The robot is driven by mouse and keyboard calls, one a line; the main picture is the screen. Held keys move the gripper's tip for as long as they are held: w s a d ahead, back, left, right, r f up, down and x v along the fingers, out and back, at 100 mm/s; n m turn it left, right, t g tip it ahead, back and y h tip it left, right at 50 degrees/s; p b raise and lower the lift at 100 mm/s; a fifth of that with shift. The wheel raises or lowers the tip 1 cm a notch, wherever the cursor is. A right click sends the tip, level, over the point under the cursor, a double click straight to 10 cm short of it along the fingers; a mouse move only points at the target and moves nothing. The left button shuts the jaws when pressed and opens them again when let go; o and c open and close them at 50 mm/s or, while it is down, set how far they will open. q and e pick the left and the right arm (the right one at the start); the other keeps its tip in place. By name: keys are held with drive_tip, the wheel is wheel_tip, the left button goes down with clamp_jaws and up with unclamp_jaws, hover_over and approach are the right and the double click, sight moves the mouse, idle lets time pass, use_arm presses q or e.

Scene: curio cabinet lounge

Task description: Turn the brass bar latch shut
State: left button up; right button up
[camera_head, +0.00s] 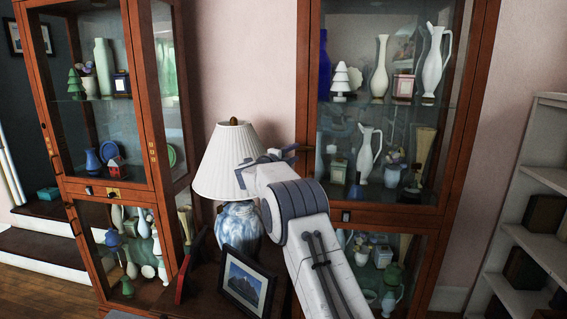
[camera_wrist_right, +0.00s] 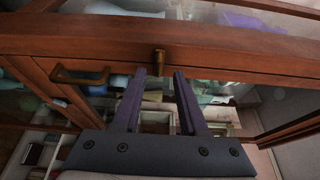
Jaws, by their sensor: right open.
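The brass bar latch (camera_wrist_right: 159,62) shows in the right wrist view on a reddish-brown wooden frame member. It is a short bar, just past the fingertips and roughly in line with the gap between them. I cannot tell whether they touch. My right gripper (camera_wrist_right: 160,74) is open, with two dark fingers apart and nothing between them. In the head view my right gripper (camera_head: 292,151) is at the left post of the right cabinet (camera_head: 478,110); I cannot make out the latch there. My left gripper is not in view.
A dark handle (camera_wrist_right: 80,75) is left of the latch in the wrist view. Glass panes front vases and figurines. A white-shaded lamp (camera_head: 228,160) and a framed picture (camera_head: 245,281) stand beside my right arm. Another cabinet (camera_head: 142,100) is at left, a white bookshelf (camera_head: 535,180) at right.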

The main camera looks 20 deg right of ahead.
drive_tip(key=b+v, duration=0.1)
drive_tip(key=v, duration=0.6)
drive_tip(key=shift+b, duration=0.3)
